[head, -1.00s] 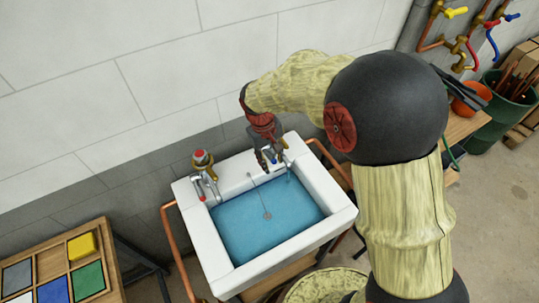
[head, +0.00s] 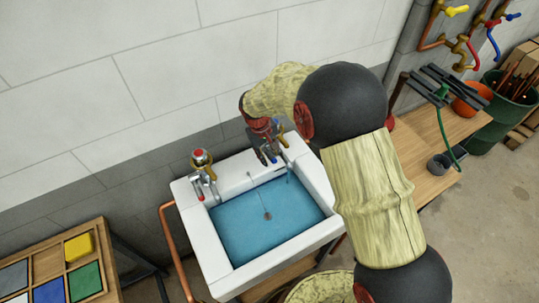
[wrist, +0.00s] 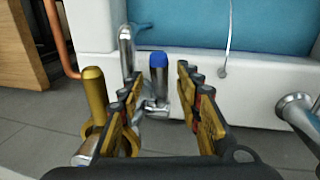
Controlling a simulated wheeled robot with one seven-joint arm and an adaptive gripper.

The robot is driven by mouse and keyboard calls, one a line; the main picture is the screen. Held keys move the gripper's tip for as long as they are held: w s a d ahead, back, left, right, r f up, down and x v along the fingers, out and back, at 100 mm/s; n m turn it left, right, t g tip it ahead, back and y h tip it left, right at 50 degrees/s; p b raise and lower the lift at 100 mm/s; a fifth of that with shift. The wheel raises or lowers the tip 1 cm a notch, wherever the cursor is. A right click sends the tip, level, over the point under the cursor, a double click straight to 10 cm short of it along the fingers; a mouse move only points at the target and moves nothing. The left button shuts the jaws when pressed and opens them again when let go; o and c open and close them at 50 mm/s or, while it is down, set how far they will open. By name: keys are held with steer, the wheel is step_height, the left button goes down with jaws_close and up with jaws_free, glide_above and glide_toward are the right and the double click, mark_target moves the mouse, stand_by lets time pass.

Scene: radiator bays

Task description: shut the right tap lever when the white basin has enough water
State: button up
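The white basin (head: 200,242) holds blue water (head: 262,222) below its rim; the basin's wall also shows at the top of the wrist view (wrist: 260,85). The right tap (head: 284,142) stands at the basin's back right corner, partly hidden by my gripper (head: 266,158). In the wrist view, my gripper (wrist: 160,82) is open. A blue-capped chrome part (wrist: 158,75) shows between the fingers, and a brass lever (wrist: 94,95) stands outside the left finger. I cannot tell whether either is touched. A thin stream seems to fall below the right tap.
The left tap (head: 204,170) with a red top stands at the back left corner. A plug chain (head: 258,195) hangs into the water. A copper pipe (head: 174,245) runs left of the basin. The tiled wall (head: 100,110) is close behind. A wooden bench (head: 430,165) stands to the right.

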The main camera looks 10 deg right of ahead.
steer(key=shift+c, duration=1.3)
jaws_close()
